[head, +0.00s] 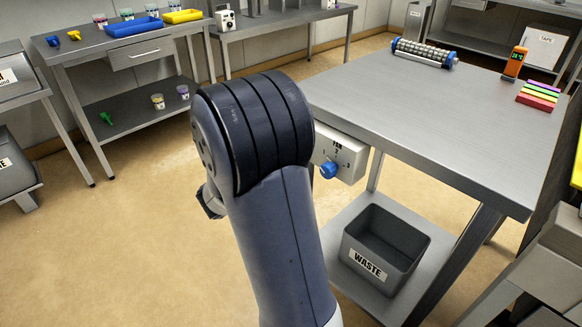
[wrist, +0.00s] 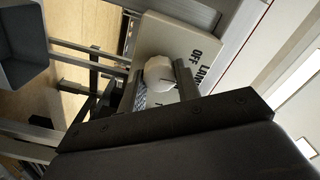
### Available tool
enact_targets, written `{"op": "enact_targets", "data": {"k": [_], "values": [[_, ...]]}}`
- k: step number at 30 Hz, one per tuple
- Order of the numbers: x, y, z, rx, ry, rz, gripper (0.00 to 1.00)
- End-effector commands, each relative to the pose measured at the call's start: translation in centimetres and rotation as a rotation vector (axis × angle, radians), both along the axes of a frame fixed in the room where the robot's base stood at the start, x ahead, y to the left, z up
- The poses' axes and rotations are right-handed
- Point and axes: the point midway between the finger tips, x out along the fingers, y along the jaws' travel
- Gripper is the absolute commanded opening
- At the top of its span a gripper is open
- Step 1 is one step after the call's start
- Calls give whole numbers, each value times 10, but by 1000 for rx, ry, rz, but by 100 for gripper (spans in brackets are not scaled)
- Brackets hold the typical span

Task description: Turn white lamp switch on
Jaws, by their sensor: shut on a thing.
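The white lamp switch (wrist: 158,70) is a round knob on a pale box (wrist: 178,38) marked LAMP and OFF in the wrist view. My gripper (wrist: 161,88) is at the knob, one finger on each side, and is shut on it. The finger on the right hides part of the lettering, so the knob's pointer position cannot be read. In the head view my arm hides the lamp box and most of the gripper.
A FAN box with a blue knob (head: 328,169) is on the side of the steel table (head: 440,110), just right of my arm. A grey WASTE bin (head: 385,245) stands on the shelf below. Open floor lies to the left.

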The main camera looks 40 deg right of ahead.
Motion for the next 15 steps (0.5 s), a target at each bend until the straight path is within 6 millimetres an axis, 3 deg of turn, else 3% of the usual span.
{"op": "enact_targets", "data": {"k": [1,15], "values": [[0,0,-7,3,-49,-1,9],[0,0,-8,39,-490,0,9]]}}
